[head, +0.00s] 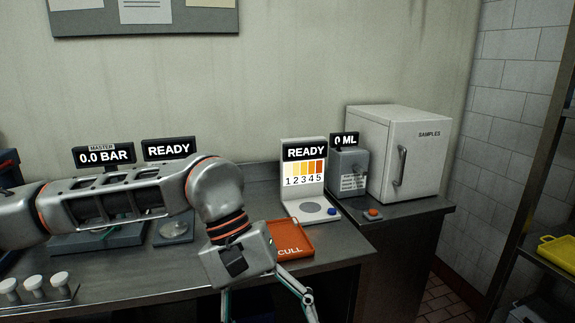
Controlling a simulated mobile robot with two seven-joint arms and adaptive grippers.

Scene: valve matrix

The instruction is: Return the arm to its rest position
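My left arm (120,198) reaches in from the left across the bench, bends at the elbow and points down at its wrist. My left gripper (268,306) hangs at the bottom edge, in front of the bench's front edge and beside the orange CULL tray (290,246). Its fingers are spread wide with nothing seen between them; the tips are cut off or nearly so by the frame. My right gripper is not in view.
The steel bench (335,248) carries a READY colour-scale station (304,180), a 0 ML unit (350,172) and a white SAMPLES cabinet (405,155). Several white-capped vials (34,284) stand at front left. A yellow tray (560,250) sits on the right shelf. My arm partly hides the 0.0 BAR panel equipment.

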